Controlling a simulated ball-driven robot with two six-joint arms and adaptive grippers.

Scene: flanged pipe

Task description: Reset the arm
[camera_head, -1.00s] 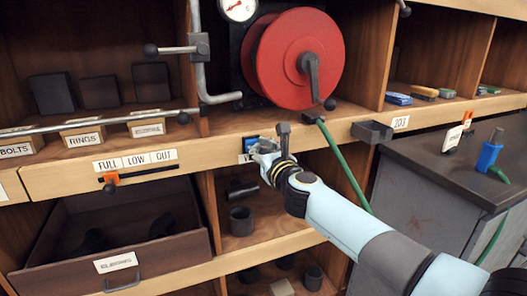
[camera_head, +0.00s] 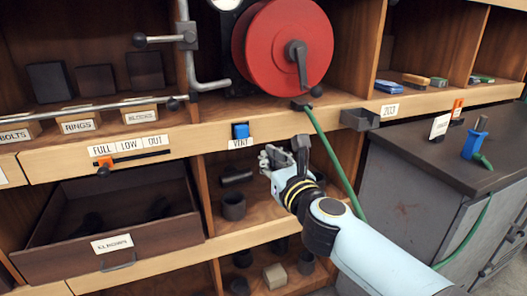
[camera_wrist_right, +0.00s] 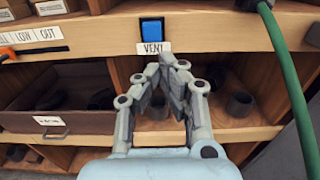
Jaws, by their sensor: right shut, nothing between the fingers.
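My right arm comes in from the lower right of the head view, and its gripper (camera_head: 272,157) hangs in front of the shelf unit, below and right of the blue button (camera_head: 240,131) over the VENT label. In the right wrist view the gripper (camera_wrist_right: 174,62) has its fingertips together with nothing between them. The blue button (camera_wrist_right: 151,31) shows there just above the fingertips, apart from them. My left gripper is in neither view.
A red reel (camera_head: 288,55) with a green hose (camera_head: 335,160) hangs right of the button. An open drawer (camera_head: 112,250) juts out at lower left. A dark bench (camera_head: 440,150) with a blue nozzle (camera_head: 474,145) stands at right. An orange-knobbed slider (camera_head: 104,164) sits on the front rail.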

